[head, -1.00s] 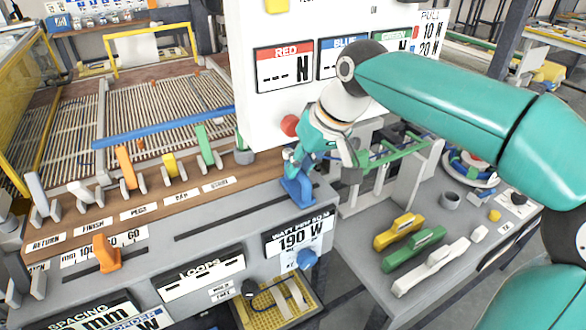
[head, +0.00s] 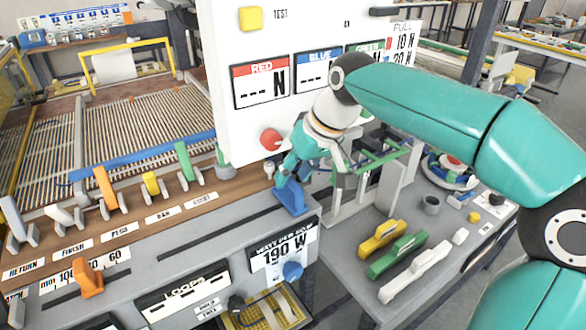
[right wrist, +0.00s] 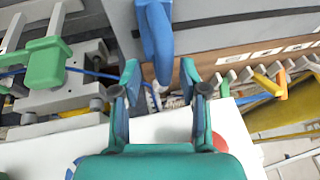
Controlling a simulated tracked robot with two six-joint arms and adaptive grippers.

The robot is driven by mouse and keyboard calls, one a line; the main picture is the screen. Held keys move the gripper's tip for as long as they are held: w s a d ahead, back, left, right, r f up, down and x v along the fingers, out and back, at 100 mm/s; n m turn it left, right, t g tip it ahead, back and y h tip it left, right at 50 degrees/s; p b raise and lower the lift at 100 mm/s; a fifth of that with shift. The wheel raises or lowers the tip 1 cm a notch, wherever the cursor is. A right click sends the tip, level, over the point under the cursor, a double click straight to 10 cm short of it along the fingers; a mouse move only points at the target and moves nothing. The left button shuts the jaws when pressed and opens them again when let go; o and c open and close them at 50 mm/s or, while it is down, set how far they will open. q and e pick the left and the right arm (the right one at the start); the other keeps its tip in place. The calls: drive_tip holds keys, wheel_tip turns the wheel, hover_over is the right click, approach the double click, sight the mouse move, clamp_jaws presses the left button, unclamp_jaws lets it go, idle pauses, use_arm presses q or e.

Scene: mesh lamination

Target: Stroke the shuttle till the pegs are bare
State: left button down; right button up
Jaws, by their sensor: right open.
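A blue upright handle (head: 290,199) stands at the right end of a long dark slot in the grey console; I take it for the shuttle handle. My right gripper (head: 283,174) is at the top of this handle. In the right wrist view the blue handle (right wrist: 156,42) reaches down between the fingertips of my open right gripper (right wrist: 159,72). Whether either finger touches it I cannot tell. The levers on the wooden strip include an orange one (head: 105,190) near the PEGS label (head: 117,231). I cannot make out the pegs themselves. My left gripper is out of view.
A white panel with force displays (head: 262,82) and a red button (head: 271,139) stands close behind my right gripper. A green-topped fixture (head: 368,160) is to its right. Yellow, green and white handles (head: 398,256) lie on the right table. An orange slider (head: 88,277) sits left.

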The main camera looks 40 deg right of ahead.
drive_tip(key=v, duration=1.2)
drive_tip(key=shift+f, duration=0.1)
